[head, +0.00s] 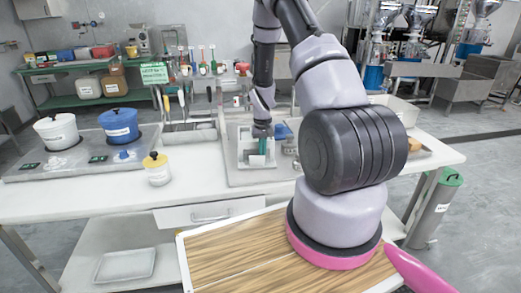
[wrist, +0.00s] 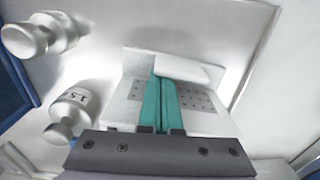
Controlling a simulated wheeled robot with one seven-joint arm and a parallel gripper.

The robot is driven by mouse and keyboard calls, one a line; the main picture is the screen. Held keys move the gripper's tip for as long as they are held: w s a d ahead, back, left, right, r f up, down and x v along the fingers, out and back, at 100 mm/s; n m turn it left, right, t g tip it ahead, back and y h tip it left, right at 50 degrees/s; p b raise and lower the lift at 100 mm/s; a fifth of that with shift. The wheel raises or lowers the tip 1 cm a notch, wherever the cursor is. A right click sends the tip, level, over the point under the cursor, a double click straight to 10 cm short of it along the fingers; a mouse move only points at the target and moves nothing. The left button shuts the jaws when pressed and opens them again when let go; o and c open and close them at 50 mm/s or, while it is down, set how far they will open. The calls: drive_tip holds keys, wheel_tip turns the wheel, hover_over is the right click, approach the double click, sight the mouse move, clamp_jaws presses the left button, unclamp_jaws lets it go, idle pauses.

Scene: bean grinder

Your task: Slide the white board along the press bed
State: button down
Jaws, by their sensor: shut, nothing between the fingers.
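My gripper (head: 262,147) is over the small press on the worktop, pointing down. In the wrist view its two teal fingers (wrist: 165,82) lie side by side, shut with nothing between them. The pale press bed (wrist: 205,100) lies under the fingers and has dark dots on both sides of them. The white board (wrist: 182,68) seems to be the small pale slab just beyond and right of the fingertips. I cannot tell whether the fingertips touch it. In the head view the press (head: 245,155) is partly covered by my gripper, and the board is not clear.
Two white knobbed parts, an upper one (wrist: 40,36) and a labelled one (wrist: 72,110), stand left of the bed. The worktop's front left (head: 90,195) is clear.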

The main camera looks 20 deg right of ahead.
drive_tip(key=s, duration=0.2)
drive_tip(key=s+a, duration=0.1)
drive_tip(key=s, duration=0.1)
drive_tip(key=shift+s, duration=0.1)
drive_tip(key=shift+r, duration=0.35)
drive_tip(key=s+a+r+m+t, duration=0.1)
drive_tip(key=s+a+r+t, duration=0.15)
drive_tip(key=r, duration=1.25)
drive_tip(key=s+a+r+t, duration=0.1)
drive_tip(key=s+a+r, duration=0.15)
drive_tip(key=r, duration=1.35)
drive_tip(key=s+a+r+t+y, duration=0.1)
drive_tip(key=s+a+r, duration=0.1)
drive_tip(key=s+r, duration=0.4)
drive_tip(key=s+a+r+t+y, duration=0.1)
drive_tip(key=s+a+r+t, duration=0.1)
drive_tip(key=s+r, duration=0.5)
drive_tip(key=s, duration=0.4)
drive_tip(key=shift+a+r+m, duration=0.25)
drive_tip(key=shift+r+m, duration=0.05)
